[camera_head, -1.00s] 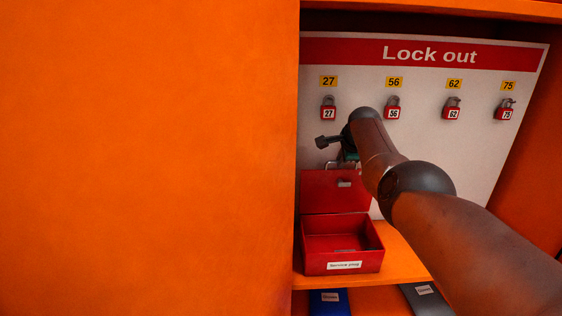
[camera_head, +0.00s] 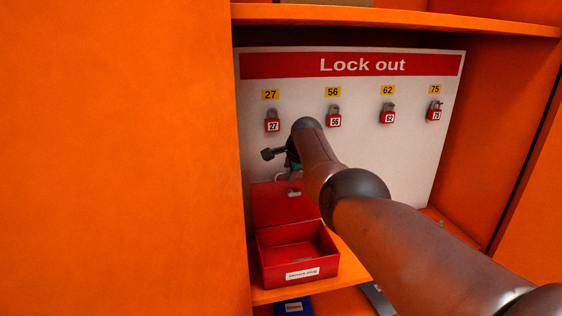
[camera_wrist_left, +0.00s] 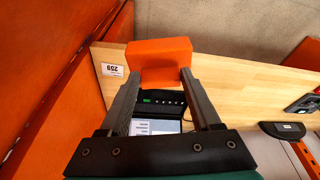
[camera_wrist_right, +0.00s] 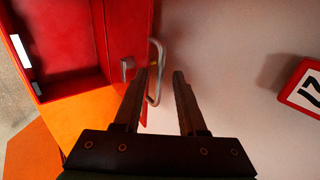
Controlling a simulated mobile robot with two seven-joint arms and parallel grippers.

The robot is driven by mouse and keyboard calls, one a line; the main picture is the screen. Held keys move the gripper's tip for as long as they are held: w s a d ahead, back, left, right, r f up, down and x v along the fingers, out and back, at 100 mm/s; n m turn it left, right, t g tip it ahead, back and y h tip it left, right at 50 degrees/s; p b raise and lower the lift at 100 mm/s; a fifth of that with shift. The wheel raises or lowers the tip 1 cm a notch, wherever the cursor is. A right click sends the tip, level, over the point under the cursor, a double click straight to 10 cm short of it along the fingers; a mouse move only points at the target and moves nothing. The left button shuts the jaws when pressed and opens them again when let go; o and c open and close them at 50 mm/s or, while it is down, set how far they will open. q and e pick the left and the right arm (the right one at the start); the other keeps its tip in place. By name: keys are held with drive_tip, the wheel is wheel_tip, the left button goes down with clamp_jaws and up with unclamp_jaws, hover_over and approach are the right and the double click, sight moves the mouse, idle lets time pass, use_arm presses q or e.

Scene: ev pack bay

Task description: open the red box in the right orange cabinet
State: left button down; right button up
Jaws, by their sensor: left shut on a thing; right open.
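The red box (camera_head: 300,262), labelled "Service plug", stands on an orange shelf in the right orange cabinet. Its lid (camera_head: 268,205) is raised and leans back near the lock-out board, and the inside looks empty. In the right wrist view the lid (camera_wrist_right: 123,30) carries a metal handle (camera_wrist_right: 155,75) and a small latch. My right gripper (camera_wrist_right: 159,75) is open, with the handle appearing between its fingertips, nearer the left finger. In the head view its fingers are partly hidden behind my arm. My left gripper (camera_wrist_left: 160,75) shows only in its wrist view, shut on an orange block-like piece (camera_wrist_left: 160,52).
A white "Lock out" board (camera_head: 400,150) with several numbered red padlocks backs the cabinet. A large orange panel (camera_head: 120,150) fills the left. A blue item (camera_head: 293,307) lies below the shelf. The left wrist view shows a wooden top (camera_wrist_left: 245,90) and a dark device (camera_wrist_left: 165,108).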

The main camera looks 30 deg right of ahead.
use_arm(q)
wheel_tip(320, 180, up, 2)
drive_tip(key=shift+p, duration=0.8)
drive_tip(key=shift+r+p, duration=0.65)
drive_tip(key=shift+r, duration=0.2)
drive_tip(key=shift+f, duration=0.1)
use_arm(e)
drive_tip(key=v, duration=1.2)
drive_tip(key=shift+f, duration=0.1)
